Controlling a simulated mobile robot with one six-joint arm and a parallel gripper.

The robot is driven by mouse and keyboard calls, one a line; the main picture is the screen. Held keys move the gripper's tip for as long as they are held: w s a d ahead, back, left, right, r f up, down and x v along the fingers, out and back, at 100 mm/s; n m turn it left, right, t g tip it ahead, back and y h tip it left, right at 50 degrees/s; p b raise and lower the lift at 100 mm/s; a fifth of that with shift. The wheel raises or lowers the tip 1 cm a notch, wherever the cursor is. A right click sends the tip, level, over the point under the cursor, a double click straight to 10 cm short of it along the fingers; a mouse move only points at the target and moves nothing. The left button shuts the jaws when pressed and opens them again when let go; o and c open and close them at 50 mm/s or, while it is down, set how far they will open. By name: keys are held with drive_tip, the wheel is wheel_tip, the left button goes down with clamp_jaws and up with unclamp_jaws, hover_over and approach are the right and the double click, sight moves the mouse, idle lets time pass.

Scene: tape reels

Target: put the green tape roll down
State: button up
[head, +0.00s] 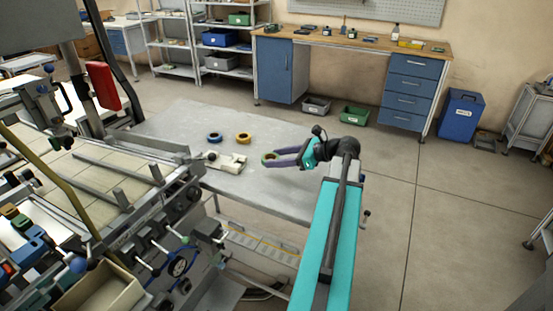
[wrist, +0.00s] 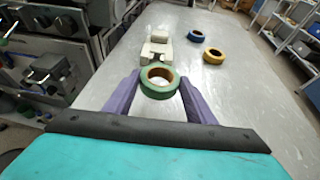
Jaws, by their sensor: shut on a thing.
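The green tape roll (wrist: 157,92) is held between the two purple fingers of my gripper (wrist: 157,98), with its hole facing up in the wrist view. In the head view my gripper (head: 280,157) is shut on the green tape roll (head: 267,157), over the right part of the grey table (head: 180,118). I cannot tell whether the roll touches the tabletop. A blue tape roll (head: 215,138) and a yellow tape roll (head: 243,137) lie on the table beyond it. They also show at the upper right of the wrist view.
A pale tape dispenser or fixture (head: 226,161) sits on the table left of my gripper. A machine with levers and knobs (head: 110,215) borders the table at the left. The table's back left and the surface around the blue and yellow rolls are bare.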

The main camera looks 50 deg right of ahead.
sight(278, 158)
idle(0.4)
drive_tip(key=shift+r+p, duration=0.4)
wheel_tip(278, 158, up, 15)
drive_tip(key=p, duration=1.5)
drive_tip(key=shift+r, duration=0.15)
drive_tip(key=shift+d, duration=0.1)
